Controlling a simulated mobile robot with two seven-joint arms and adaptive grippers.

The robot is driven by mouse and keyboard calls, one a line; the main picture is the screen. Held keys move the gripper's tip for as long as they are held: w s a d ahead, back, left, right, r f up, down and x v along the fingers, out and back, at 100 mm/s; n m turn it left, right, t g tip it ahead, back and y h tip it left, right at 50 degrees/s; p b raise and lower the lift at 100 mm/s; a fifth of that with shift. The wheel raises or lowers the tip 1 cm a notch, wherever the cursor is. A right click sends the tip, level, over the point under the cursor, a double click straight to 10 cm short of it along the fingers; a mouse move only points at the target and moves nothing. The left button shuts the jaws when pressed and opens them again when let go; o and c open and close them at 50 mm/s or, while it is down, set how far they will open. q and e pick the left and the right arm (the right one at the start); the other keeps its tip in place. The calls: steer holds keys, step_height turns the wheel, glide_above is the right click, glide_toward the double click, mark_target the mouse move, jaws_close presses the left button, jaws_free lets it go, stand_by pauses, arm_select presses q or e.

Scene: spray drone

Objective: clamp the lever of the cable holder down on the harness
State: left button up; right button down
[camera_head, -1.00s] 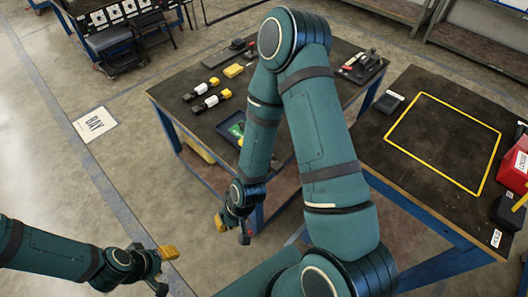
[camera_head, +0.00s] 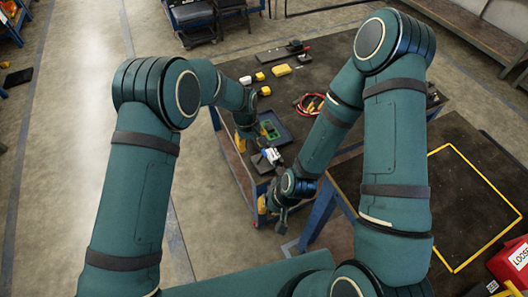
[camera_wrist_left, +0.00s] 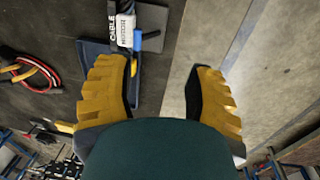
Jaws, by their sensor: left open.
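The cable holder (camera_head: 272,157) is a small white-and-grey block near the table's front edge. In the left wrist view the holder (camera_wrist_left: 126,30) carries a "CABLE HOLDER" label and a blue lever (camera_wrist_left: 138,40); I cannot tell how far the lever is raised. The harness (camera_head: 309,103), red and yellow cables, lies on the table and shows in the left wrist view (camera_wrist_left: 30,72); any part in the holder is not discernible. My left gripper (camera_head: 246,144) is open and empty beside the holder; its yellow fingers (camera_wrist_left: 158,88) are apart. My right gripper (camera_head: 272,209) is open, low in front of the table.
A dark blue tray (camera_wrist_left: 92,46) with a green board (camera_head: 269,129) lies by the holder. Yellow and white connectors (camera_head: 281,70) lie farther back. A second table (camera_head: 447,207) with a yellow outline stands right, with a red box (camera_head: 512,262).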

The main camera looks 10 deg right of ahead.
mark_target(265, 155)
arm_select(q)
steer(key=d+f, duration=0.1)
steer(key=f, duration=0.2)
steer(key=d+f, duration=0.2)
steer(key=f, duration=0.2)
steer(key=w+d+f+b, duration=0.1)
steer(key=f, duration=0.3)
steer(key=shift+d+f, duration=0.2)
